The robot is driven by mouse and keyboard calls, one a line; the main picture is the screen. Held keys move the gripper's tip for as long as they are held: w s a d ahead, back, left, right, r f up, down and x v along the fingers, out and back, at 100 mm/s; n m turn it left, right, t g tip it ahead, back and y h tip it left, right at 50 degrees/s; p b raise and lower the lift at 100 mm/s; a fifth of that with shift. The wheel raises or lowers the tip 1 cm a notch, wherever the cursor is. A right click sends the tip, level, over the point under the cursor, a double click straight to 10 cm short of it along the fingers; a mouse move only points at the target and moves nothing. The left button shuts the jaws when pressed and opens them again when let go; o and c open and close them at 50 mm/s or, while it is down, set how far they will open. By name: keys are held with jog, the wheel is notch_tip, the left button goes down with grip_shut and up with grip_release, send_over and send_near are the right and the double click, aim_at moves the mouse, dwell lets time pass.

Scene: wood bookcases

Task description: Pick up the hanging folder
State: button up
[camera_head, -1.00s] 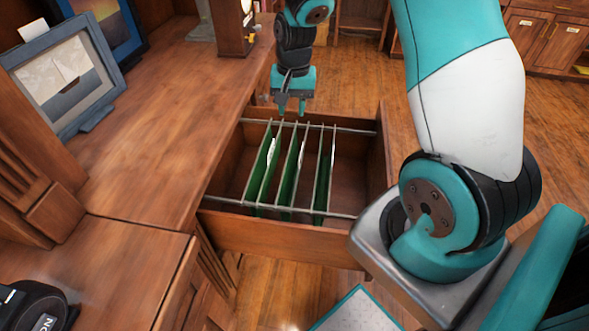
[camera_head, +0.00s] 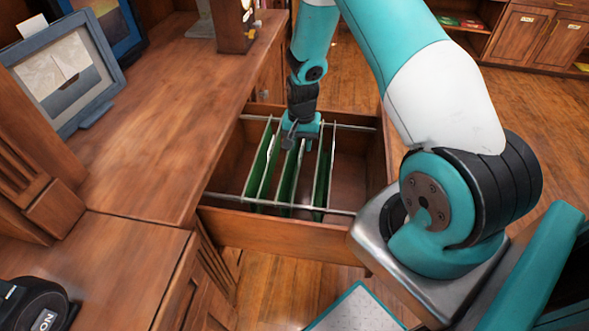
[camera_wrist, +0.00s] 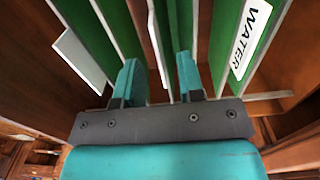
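Several green hanging folders (camera_head: 289,175) hang from metal rails in an open wooden drawer (camera_head: 275,237). My gripper (camera_head: 300,146) is over the far part of the drawer, at the middle folders. In the wrist view my gripper (camera_wrist: 160,75) is open, its two teal fingers apart. Green folder sheets (camera_wrist: 181,25) with pale edges run between and past the fingers; I cannot tell whether a finger touches one. A folder at the right (camera_wrist: 235,45) carries a white label reading "WATER". Another white tab (camera_wrist: 80,58) shows at the left.
The metal rails (camera_head: 279,207) cross the drawer near its front and back. A wooden desk top (camera_head: 165,120) with a framed picture (camera_head: 68,75) lies to the left. The drawer's right part (camera_head: 350,165) is empty. Floor is clear beyond it.

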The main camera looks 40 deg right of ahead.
notch_tip(320, 180, down, 5)
jog(key=shift+w+d+r, duration=0.1)
jog(key=shift+d+r, duration=0.05)
jog(key=shift+c, duration=0.2)
grip_shut()
jog(key=shift+r, duration=0.15)
